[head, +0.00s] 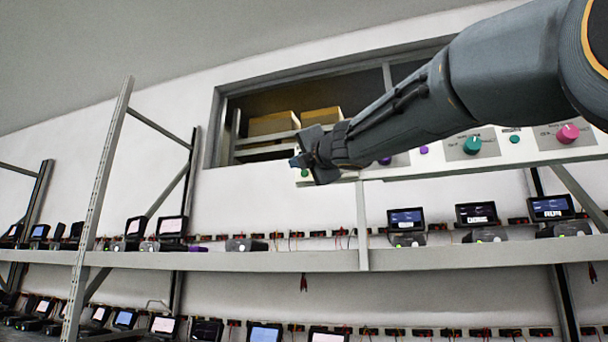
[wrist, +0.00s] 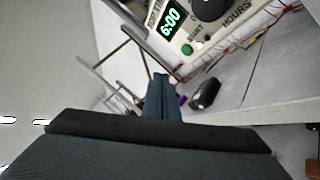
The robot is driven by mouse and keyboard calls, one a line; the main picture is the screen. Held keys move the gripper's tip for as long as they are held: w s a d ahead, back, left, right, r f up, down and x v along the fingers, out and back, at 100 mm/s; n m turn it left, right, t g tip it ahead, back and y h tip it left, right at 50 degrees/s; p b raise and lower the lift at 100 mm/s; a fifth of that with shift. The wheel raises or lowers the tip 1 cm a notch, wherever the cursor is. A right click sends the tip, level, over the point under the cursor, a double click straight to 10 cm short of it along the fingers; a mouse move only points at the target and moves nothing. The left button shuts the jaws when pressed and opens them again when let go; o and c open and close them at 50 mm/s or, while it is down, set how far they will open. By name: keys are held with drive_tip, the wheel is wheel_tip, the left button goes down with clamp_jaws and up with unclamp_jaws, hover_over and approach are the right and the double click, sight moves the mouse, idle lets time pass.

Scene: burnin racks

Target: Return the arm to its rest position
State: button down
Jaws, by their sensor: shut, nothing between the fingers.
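My gripper (head: 300,161) is at the end of my dark grey arm, which reaches in from the upper right in the head view. It is raised in front of the white control panel and the wall window, above the upper shelf. In the wrist view my gripper (wrist: 160,78) is shut with its fingers together and nothing between them. It points toward the rack, and the fingers appear clear of the shelf and panel. The palm's dark edge fills the lower part of the wrist view.
A white panel (head: 500,157) with coloured knobs lies behind the arm. The upper shelf (head: 300,261) holds several small devices with screens. A rack post (head: 100,190) stands left.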

idle(0.8)
drive_tip(key=w+d+f+m+g+h, duration=0.1)
drive_tip(key=w+d+f+m+h, duration=0.15)
drive_tip(key=f, duration=0.45)
drive_tip(key=w+d+f+m+h, duration=0.1)
drive_tip(key=w+d+f+m, duration=0.2)
drive_tip(key=f, duration=0.5)
drive_tip(key=s+d+f+m+g+h, duration=0.2)
drive_tip(key=d+f+m, duration=0.15)
drive_tip(key=f, duration=0.75)
drive_tip(key=s+d+f+m+g+h, duration=0.1)
drive_tip(key=d+f+m+g, duration=0.3)
drive_tip(key=f, duration=0.7)
drive_tip(key=s+d+f+m+h, duration=0.2)
drive_tip(key=f+m, duration=0.3)
drive_tip(key=f, duration=0.5)
drive_tip(key=s+d+f+m+g, duration=0.2)
drive_tip(key=s+f+m+g, duration=0.3)
drive_tip(key=s+f, duration=1)
drive_tip(key=s+d+f+m+g, duration=0.2)
drive_tip(key=s+f+m+g, duration=0.3)
drive_tip(key=s+f, duration=1)
drive_tip(key=shift+s+d+f+m+g, duration=0.3)
drive_tip(key=shift+s+f+m, duration=0.15)
drive_tip(key=shift+m, duration=0.15)
